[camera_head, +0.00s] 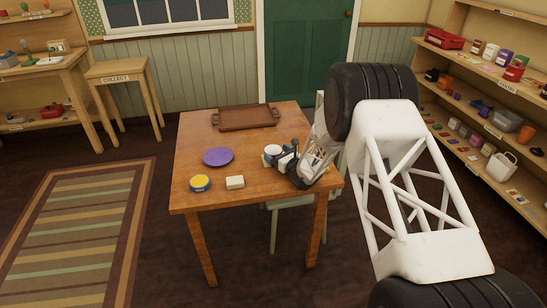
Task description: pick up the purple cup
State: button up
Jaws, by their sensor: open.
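No clearly purple cup shows on the table. A flat, round purple thing (218,156), like a plate or lid, lies left of the middle of the wooden table (195,137). A small white round thing (272,150) stands to its right, close to my gripper (277,161); what it is cannot be made out. My gripper reaches in from the right, low over the right part of the table, and is open. The fingers are small and mixed with the things there, and my wrist hides part of the table behind it.
A brown tray (245,118) lies at the table's back. A yellow-topped round tin (200,183) and a cream block (235,182) are near the front edge. A pale chair (289,217) stands by the table's right side. Shelves (490,128) with many small goods stand far right.

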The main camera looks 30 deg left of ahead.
jog(key=c, duration=0.8)
jog(key=shift+r, duration=0.1)
jog(key=shift+r, duration=0.75)
notch_tip(320, 180, up, 2)
jog(key=s+d, duration=0.3)
jog(key=s, duration=0.1)
jog(key=s+d+r, duration=0.1)
jog(key=s+d, duration=0.6)
jog(key=s, duration=0.1)
jog(key=shift+d+r, duration=0.15)
jog(key=shift+d, duration=0.2)
